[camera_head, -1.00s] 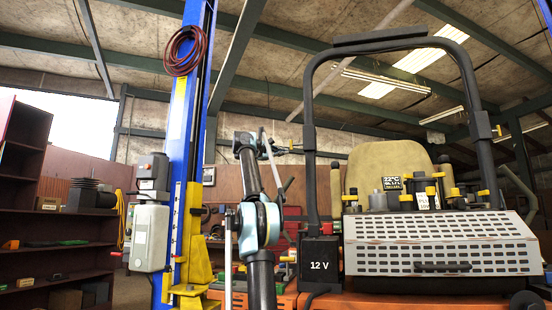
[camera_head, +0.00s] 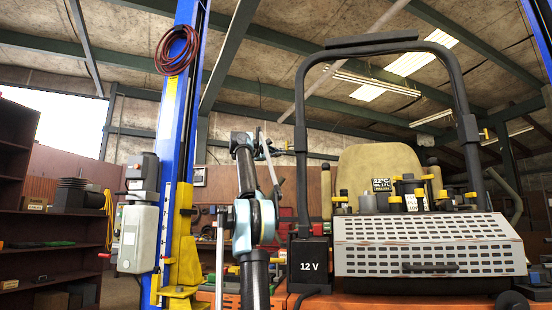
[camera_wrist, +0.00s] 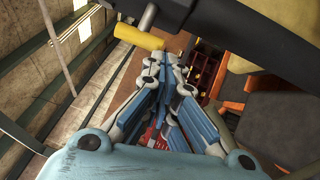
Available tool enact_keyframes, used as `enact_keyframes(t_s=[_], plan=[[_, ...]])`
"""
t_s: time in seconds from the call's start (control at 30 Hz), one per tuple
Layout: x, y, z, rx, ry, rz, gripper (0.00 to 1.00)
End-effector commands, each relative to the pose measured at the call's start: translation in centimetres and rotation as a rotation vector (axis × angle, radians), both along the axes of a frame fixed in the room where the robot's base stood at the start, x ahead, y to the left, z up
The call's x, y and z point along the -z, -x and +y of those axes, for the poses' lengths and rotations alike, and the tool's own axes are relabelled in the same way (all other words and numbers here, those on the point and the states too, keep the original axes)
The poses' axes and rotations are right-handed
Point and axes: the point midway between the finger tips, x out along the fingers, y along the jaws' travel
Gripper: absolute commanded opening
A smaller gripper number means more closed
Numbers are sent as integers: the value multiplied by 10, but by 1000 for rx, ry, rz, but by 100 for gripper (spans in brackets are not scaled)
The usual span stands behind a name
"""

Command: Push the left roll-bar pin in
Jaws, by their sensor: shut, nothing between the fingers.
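The left roll-bar pin has a yellow grip (camera_wrist: 138,36) and a grey metal shaft that runs up to the dark roll bar (camera_wrist: 205,22) in the wrist view. My gripper (camera_wrist: 172,60) is shut and empty, its fingertips just below and right of the yellow grip. I cannot tell whether they touch it. In the head view the roll bar (camera_head: 301,105) stands upright on the orange mower, and my gripper (camera_head: 272,146) is beside its left post. The small yellow end of the pin (camera_head: 284,145) shows between them. How deep the pin sits is not clear.
A blue lift post (camera_head: 180,120) with a yellow carriage (camera_head: 184,262) stands left of my arm. A 12 V box (camera_head: 310,266) and a perforated grey cover (camera_head: 425,246) are on the mower. A dark shelf (camera_head: 15,170) is at far left.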

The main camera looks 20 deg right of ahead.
Motion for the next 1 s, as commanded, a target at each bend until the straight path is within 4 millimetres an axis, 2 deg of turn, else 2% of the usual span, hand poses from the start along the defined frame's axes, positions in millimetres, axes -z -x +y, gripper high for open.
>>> enact_keyframes(t_s=[0.17,0.4,0.8,1.0], plan=[[1,-2,5,0,0,0,0],[9,-12,33,3,0,1,0],[19,18,99,3,0,1,0],[22,25,117,6,0,0,0]])
